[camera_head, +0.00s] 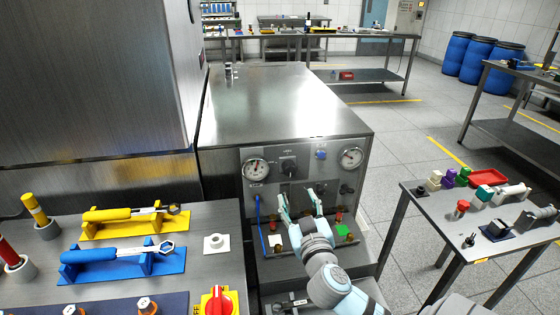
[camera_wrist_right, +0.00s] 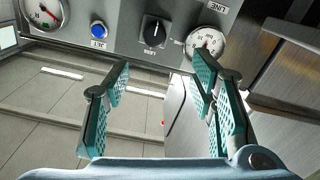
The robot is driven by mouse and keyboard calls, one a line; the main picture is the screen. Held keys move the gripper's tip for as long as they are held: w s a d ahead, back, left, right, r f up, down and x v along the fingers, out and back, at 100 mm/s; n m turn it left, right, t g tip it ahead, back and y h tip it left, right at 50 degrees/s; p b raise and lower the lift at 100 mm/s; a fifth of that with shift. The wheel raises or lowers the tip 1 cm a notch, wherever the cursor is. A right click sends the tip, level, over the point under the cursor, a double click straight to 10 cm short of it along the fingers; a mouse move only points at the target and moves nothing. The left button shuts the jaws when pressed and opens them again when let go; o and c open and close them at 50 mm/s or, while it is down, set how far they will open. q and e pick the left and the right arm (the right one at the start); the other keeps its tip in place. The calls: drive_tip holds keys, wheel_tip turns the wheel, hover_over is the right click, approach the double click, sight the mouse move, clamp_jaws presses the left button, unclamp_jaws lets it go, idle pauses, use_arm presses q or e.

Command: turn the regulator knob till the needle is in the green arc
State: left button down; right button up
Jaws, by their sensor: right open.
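The black regulator knob (camera_head: 288,166) is on the upright steel panel, between a left dial gauge (camera_head: 257,169) and a blue button (camera_head: 320,154). A right dial gauge (camera_head: 351,157) is beyond the button. In the right wrist view, the knob (camera_wrist_right: 155,30) appears upside down with a pale pointer line, beside the LINE gauge (camera_wrist_right: 205,42). The other gauge (camera_wrist_right: 42,14) shows red marks. My left gripper is out of view.
A blue hose (camera_head: 259,225) hangs at the panel's left. A bench with yellow (camera_head: 130,228) and blue (camera_head: 120,266) wrench holders is at left. A side table (camera_head: 437,212) stands at right.

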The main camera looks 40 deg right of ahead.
sight(290, 171)
drive_tip(key=b+x, duration=0.1)
drive_tip(key=x, duration=0.5)
drive_tip(key=b+x, duration=0.1)
drive_tip(key=x, duration=0.4)
drive_tip(key=shift+w+d+f, duration=0.15)
drive_tip(key=shift+d+f, duration=0.05)
drive_tip(key=shift+d, duration=0.3)
drive_tip(key=shift+w+d+r, duration=0.1)
drive_tip(key=shift+w+d, duration=0.05)
drive_tip(key=shift+w, duration=0.1)
drive_tip(key=c, duration=1.1)
